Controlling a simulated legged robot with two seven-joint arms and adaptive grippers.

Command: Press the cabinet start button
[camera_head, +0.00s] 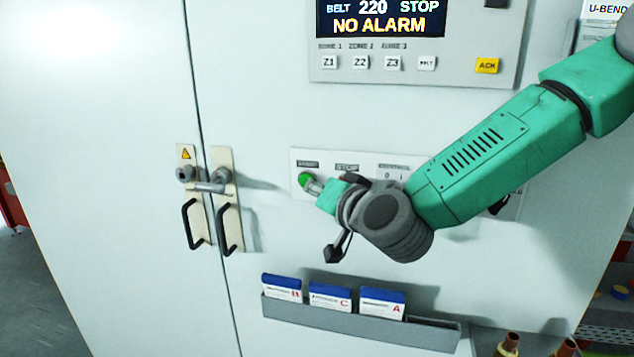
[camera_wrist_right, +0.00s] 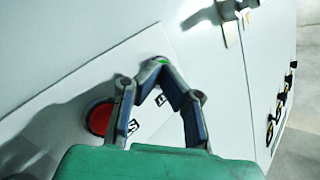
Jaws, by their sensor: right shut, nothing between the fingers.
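The green start button (camera_head: 305,179) sits at the left end of a white control plate (camera_head: 298,157) on the cabinet (camera_head: 265,120). My right gripper (camera_head: 317,187) is shut and empty, its fingertips at the lower right edge of the button. In the wrist view the fingertips of the gripper (camera_wrist_right: 158,63) meet over the green button (camera_wrist_right: 163,60), and only a sliver of green shows. I cannot tell whether they touch it or whether it is pushed in. A red button (camera_wrist_right: 101,117) lies beside the left finger in the wrist view; my gripper hides it in the head view.
Door handles (camera_head: 207,187) stick out left of the plate. A card holder (camera_head: 350,325) with blue-topped cards is below. A display panel (camera_head: 405,40) above reads "NO ALARM" and "STOP". The cabinet face between the handles and plate is clear.

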